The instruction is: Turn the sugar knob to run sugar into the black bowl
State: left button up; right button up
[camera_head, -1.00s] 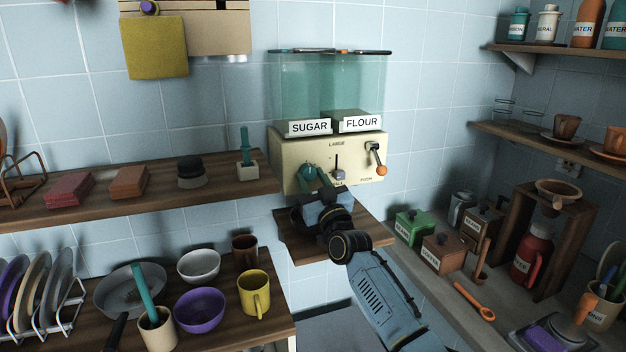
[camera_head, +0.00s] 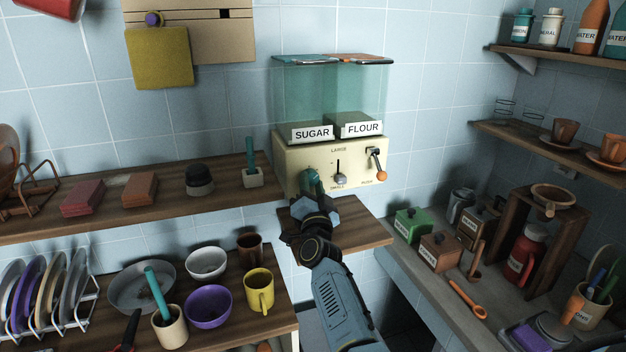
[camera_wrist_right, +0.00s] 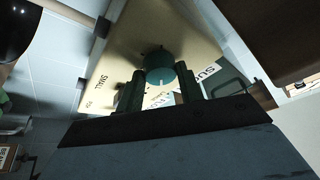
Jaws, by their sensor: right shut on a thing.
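The cream dispenser (camera_head: 290,158) stands against the tiled wall, with clear bins labelled SUGAR (camera_head: 312,133) and FLOUR (camera_head: 362,128) on top. The teal sugar knob (camera_head: 308,176) is on its front below the SUGAR label, partly covered by my right gripper (camera_head: 313,187). In the right wrist view the round knob (camera_wrist_right: 160,66) sits between the two dark fingers of my right gripper (camera_wrist_right: 160,86), which is shut on it. I cannot clearly make out a black bowl in the head view; a dark rounded thing (camera_wrist_right: 18,35) shows at the wrist view's upper left. My left gripper is out of view.
A small wooden shelf (camera_head: 362,234) juts out below the dispenser, partly hidden by my right arm. An orange-tipped lever (camera_head: 379,165) sits on the dispenser's right. Bowls, a pan (camera_head: 135,286) and a yellow mug (camera_head: 260,290) crowd the lower left shelf.

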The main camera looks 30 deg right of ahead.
jog(key=shift+a+r+m+g+h+p, duration=0.1)
jog(key=shift+m+g+h+p, duration=0.3)
jog(key=shift+m, duration=0.7)
jog(key=o, duration=1)
jog(key=v, duration=1.3)
jog(key=shift+s, duration=0.15)
